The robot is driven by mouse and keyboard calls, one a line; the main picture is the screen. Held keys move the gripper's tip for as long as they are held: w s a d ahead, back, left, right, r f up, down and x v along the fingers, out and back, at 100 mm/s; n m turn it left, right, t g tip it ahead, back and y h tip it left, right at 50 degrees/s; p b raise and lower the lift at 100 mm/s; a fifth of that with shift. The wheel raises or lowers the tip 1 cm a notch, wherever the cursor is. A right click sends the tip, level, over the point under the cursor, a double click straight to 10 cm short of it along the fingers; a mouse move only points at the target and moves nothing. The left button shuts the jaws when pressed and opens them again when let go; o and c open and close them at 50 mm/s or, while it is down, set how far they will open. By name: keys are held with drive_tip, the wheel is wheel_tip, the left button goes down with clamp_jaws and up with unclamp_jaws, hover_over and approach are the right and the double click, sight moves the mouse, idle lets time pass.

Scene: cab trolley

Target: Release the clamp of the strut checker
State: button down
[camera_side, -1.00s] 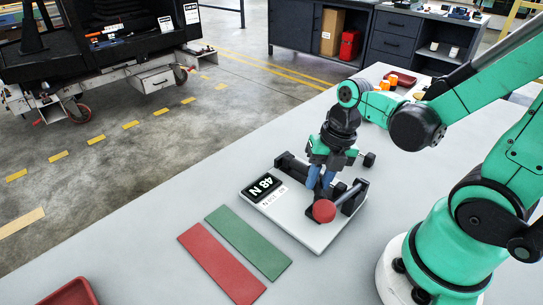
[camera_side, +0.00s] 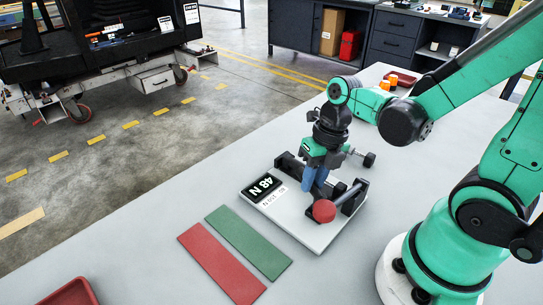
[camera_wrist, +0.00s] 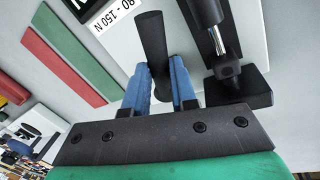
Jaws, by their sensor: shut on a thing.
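The strut checker (camera_side: 300,232) is a pale plate on the grey bench, with black fixtures, a black "48 N" display (camera_side: 264,188) and a label reading "80 - 150 N" (camera_wrist: 117,14). A red ball knob (camera_side: 323,211) sits at its front. My gripper (camera_side: 312,187) reaches down over the plate behind this knob. In the wrist view its blue fingers (camera_wrist: 160,66) are shut on a black bar-like handle (camera_wrist: 150,35), apparently the clamp's lever. Beside it lies a black cylinder with a bright rod (camera_wrist: 218,38). My fingers hide part of the handle.
A green strip (camera_side: 249,241) and a red strip (camera_side: 221,262) lie left of the checker. A red tray (camera_side: 72,292) is at the bench's near left. Orange items (camera_side: 392,80) stand behind my arm.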

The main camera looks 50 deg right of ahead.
drive_tip(key=c, duration=1)
unclamp_jaws()
drive_tip(key=shift+s+d+r, duration=0.1)
drive_tip(key=shift+d+r, duration=0.1)
drive_tip(key=shift+r, duration=2.8)
drive_tip(key=shift+s+d+r, duration=0.1)
drive_tip(key=shift+d+r, duration=0.05)
drive_tip(key=shift+r, duration=2.8)
